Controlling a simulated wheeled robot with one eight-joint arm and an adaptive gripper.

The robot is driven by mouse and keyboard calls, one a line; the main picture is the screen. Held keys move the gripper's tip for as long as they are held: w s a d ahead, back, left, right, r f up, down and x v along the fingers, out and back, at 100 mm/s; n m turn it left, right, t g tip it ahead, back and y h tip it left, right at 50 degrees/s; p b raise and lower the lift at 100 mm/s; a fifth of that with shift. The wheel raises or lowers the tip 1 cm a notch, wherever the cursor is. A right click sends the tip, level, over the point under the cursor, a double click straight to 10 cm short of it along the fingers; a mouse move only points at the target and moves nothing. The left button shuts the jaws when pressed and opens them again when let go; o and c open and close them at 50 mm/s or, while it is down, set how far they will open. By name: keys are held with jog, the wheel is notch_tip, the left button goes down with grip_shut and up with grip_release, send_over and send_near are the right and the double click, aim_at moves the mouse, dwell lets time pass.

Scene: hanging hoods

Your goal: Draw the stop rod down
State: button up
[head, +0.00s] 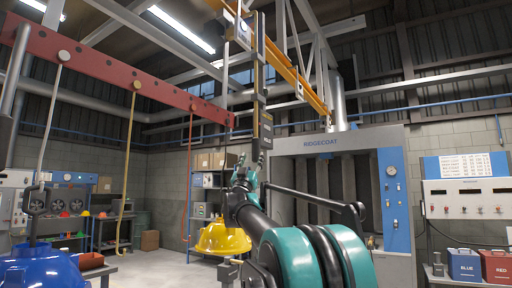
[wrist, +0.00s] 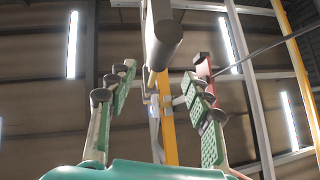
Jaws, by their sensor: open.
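A dark upright post (head: 257,75) with pale labels hangs from the orange overhead rail at the top middle of the head view. In the wrist view a grey rod (wrist: 163,40) with a rounded lower end comes down from the top, between and beyond my fingers; it looks like the stop rod, though I cannot tell for sure. My gripper (head: 250,165) points up just below the post's lower end. In the wrist view my gripper (wrist: 160,85) is open, its green-padded fingers apart on either side of the rod's line. Nothing is held.
A yellow hood (head: 222,240) hangs behind my arm, and a blue hood (head: 40,270) is at lower left. Cords hang from a red beam (head: 120,72). A grey booth (head: 325,150) stands behind, with a control panel (head: 465,198) at right. Open floor shows left of centre.

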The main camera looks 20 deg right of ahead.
aim_at(255, 149)
jog(key=x, duration=0.9)
jog(key=shift+r, duration=0.1)
grip_shut()
